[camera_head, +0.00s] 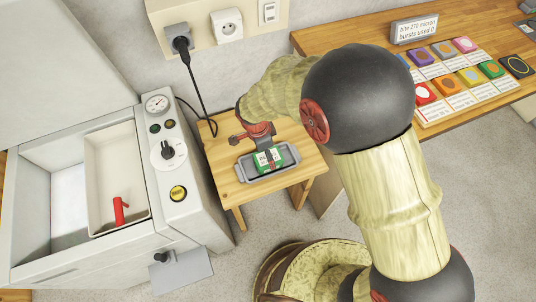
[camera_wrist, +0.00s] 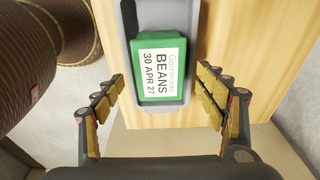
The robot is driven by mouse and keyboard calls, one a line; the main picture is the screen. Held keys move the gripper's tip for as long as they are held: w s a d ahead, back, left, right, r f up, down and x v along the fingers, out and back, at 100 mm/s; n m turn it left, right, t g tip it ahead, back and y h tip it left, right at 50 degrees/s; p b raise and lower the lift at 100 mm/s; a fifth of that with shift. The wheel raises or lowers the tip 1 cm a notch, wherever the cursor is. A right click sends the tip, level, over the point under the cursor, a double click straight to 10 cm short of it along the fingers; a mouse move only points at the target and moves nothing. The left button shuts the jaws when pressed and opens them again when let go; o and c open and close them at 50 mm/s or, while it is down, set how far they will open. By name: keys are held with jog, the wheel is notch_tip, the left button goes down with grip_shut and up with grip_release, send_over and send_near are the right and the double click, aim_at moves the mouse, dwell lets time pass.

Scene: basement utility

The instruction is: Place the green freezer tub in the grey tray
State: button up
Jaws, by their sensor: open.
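The green freezer tub (camera_head: 268,161) lies in the grey tray (camera_head: 289,154) on a small wooden table. In the wrist view the tub (camera_wrist: 183,70) has a white label reading "BEANS 30 APR 27", and the tray (camera_wrist: 129,16) shows around it. Nothing is held.
A white machine (camera_head: 205,190) with a gauge, knobs and an open basin stands left of the small table (camera_head: 305,175). A plugged-in cable (camera_head: 194,85) hangs behind it. A wooden bench (camera_head: 345,42) with several coloured packets is at the right. Bare tabletop surrounds the tray.

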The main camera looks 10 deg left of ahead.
aim_at(264, 158)
notch_tip(264, 158, up, 8)
jog(key=a+p, duration=0.1)
jog(key=p, duration=0.1)
jog(key=shift+s, duration=0.35)
jog(key=s+d+r+n+t+y, duration=0.15)
jog(key=d+r+n, duration=0.25)
jog(key=d+r, duration=0.75)
jog(key=s+d+r+n+t, duration=0.1)
jog(key=s+d+r+n, duration=0.2)
jog(key=d+r, duration=0.8)
jog(key=s+d+r+n+t, duration=0.2)
jog(key=s+d+r+n, duration=0.2)
jog(key=s, duration=0.5)
jog(key=shift+d+r+n, duration=0.3)
jog(key=shift+d+r, duration=0.05)
jog(key=shift+d, duration=0.65)
